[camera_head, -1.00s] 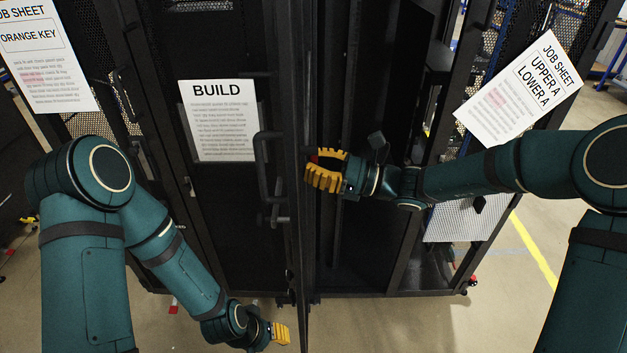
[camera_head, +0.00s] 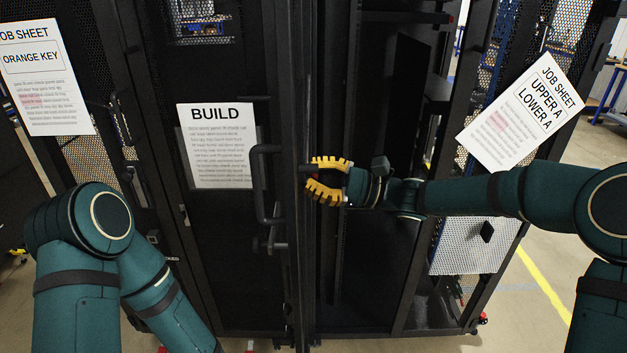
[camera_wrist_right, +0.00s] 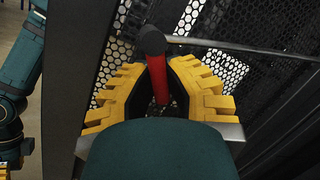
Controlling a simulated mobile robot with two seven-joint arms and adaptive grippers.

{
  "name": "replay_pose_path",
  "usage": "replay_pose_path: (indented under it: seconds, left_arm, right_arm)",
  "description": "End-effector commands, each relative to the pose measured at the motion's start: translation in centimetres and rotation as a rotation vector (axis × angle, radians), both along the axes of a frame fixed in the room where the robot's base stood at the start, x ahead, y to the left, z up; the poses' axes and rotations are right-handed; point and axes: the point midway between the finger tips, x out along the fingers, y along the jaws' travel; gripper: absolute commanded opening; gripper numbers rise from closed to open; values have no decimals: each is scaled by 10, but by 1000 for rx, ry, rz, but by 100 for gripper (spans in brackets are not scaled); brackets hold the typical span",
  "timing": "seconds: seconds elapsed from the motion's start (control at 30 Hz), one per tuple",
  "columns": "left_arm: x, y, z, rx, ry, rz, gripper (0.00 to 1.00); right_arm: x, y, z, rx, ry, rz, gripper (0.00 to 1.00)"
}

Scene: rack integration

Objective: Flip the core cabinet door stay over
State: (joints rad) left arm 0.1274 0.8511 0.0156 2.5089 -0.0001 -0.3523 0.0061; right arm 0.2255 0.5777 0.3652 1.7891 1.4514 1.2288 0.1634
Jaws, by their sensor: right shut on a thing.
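The core cabinet door stay shows in the right wrist view as a red bar (camera_wrist_right: 158,82) with a black rounded end (camera_wrist_right: 150,42). My right gripper (camera_head: 318,176) is at the edge of the open black cabinet door, its yellow fingers one above the other in the head view. In the wrist view, the right gripper (camera_wrist_right: 158,98) has its fingers on both sides of the red bar, shut on it. The black end sticks out past the fingers. In the head view the stay is mostly hidden by the fingers. My left gripper is out of view; only its arm shows.
The black door (camera_head: 225,240) carries a BUILD sheet (camera_head: 218,145) and a black handle (camera_head: 266,190) close to the right gripper. The open cabinet interior (camera_head: 375,260) lies right of it. Job sheets hang at left (camera_head: 45,80) and right (camera_head: 520,112). Perforated mesh backs the wrist view.

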Motion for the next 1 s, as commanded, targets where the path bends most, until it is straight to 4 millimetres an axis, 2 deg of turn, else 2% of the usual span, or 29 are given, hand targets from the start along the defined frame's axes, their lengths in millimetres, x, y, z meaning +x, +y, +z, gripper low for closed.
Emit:
replay_pose_path:
  seconds: [0.33, 0.37, 0.43, 0.77, 0.87, 1.0]
  left_arm:
    - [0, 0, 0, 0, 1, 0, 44]
    - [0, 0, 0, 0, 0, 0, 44]
    - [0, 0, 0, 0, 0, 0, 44]
    - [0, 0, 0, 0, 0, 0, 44]
    - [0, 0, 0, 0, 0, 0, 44]
    - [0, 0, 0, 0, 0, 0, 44]
  right_arm:
    - [1, 0, 1, 2, -4, -2, 0]
    - [1, 0, 1, 2, -4, -2, 20]
    - [1, 0, 1, 2, -4, -2, 44]
    - [0, -1, 0, 0, -2, -1, 44]
    - [0, -8, -2, 0, -3, -2, 44]
    - [-1, -30, -6, 0, -2, -6, 44]
